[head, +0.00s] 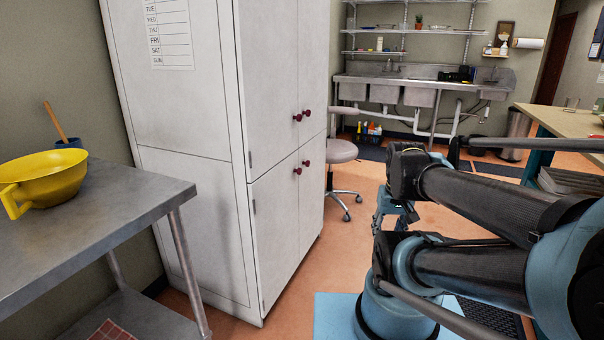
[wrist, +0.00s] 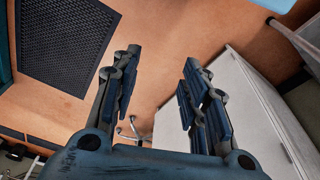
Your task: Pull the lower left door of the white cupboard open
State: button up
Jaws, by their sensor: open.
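The white cupboard (head: 195,170) stands left of centre in the head view, its front turned to the right. Its lower left door (head: 275,240) is shut, and a dark red knob (head: 297,171) sits near its upper right corner. My gripper (head: 393,212) is to the right of the cupboard, apart from the door, and is partly hidden by my arm. The wrist view shows its two fingers (wrist: 161,60) spread with nothing between them. A white surface, apparently the cupboard (wrist: 240,110), lies to the right there; I cannot make out the knob in that view.
A metal table (head: 110,215) with a yellow bowl (head: 52,176) stands left of the cupboard. A dark mat (wrist: 68,45) lies on the floor. Some orange floor (head: 335,250) before the doors is clear.

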jog(key=w+a+r+m+y, duration=0.2)
jog(key=w+a+r+m, duration=0.15)
jog(key=w, duration=0.45)
jog(key=w+a+r+m+y, duration=0.2)
jog(key=w+a+m, duration=0.15)
jog(key=w, duration=0.35)
jog(key=w+a+r+m+y, duration=0.2)
jog(key=w+a+m, duration=0.15)
jog(key=w, duration=0.45)
jog(key=m+t+y, duration=0.2)
jog(key=m+y, duration=0.5)
jog(key=m, duration=0.5)
send_near(301, 170)
jog(key=x, duration=0.9)
jog(key=shift+a+f, duration=0.1)
grip_shut()
